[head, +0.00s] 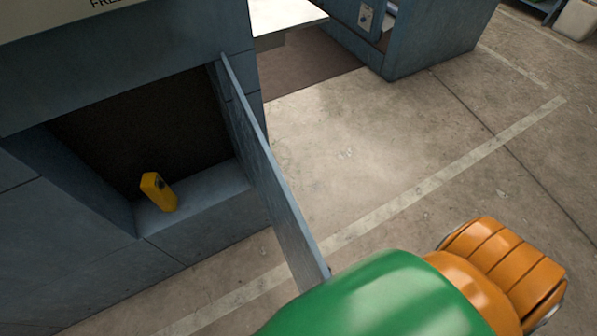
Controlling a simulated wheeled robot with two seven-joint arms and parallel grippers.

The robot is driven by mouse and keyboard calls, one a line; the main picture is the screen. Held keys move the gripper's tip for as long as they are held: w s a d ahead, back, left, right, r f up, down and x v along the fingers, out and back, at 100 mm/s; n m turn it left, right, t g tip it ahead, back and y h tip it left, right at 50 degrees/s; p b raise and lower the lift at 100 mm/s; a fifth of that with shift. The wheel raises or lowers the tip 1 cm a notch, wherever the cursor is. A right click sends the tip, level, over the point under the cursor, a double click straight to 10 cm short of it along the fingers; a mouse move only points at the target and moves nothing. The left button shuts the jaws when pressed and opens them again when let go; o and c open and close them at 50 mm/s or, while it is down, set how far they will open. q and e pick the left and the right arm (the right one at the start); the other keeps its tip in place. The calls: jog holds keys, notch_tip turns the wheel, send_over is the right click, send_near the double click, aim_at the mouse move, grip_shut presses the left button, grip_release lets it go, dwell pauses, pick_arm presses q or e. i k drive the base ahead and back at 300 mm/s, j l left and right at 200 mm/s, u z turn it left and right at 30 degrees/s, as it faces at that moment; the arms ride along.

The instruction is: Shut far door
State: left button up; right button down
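A blue-grey door (267,180) stands wide open, swung outward from the right side of a cabinet opening. I see it almost edge-on, and its outer end reaches down to the green arm link in front. The opening's sill (232,178) is bare except for a yellow object (158,192) with a dark spot, standing at its left. The inside behind it is dark. This is the only open door I can make out; I cannot tell if it is the far one. Neither gripper is in view.
My green and orange arm link covers the bottom right. The concrete floor (345,150) beyond the door is clear, with pale painted lines. Another blue-grey cabinet (425,45) stands at the top, and a pale container (577,20) sits at the top right.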

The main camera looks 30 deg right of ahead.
aim_at(305, 260)
jog(key=l+u, duration=0.2)
jog(key=l, duration=0.2)
jog(key=k+l+u, duration=0.15)
jog(key=l, duration=0.2)
jog(key=l+u, duration=0.2)
jog(key=l, duration=0.15)
jog(key=k+l, duration=0.25)
jog(key=k, duration=0.15)
jog(key=k+l+u, duration=0.15)
jog(key=k+l, duration=0.15)
jog(key=k+j, duration=0.05)
jog(key=k, duration=0.05)
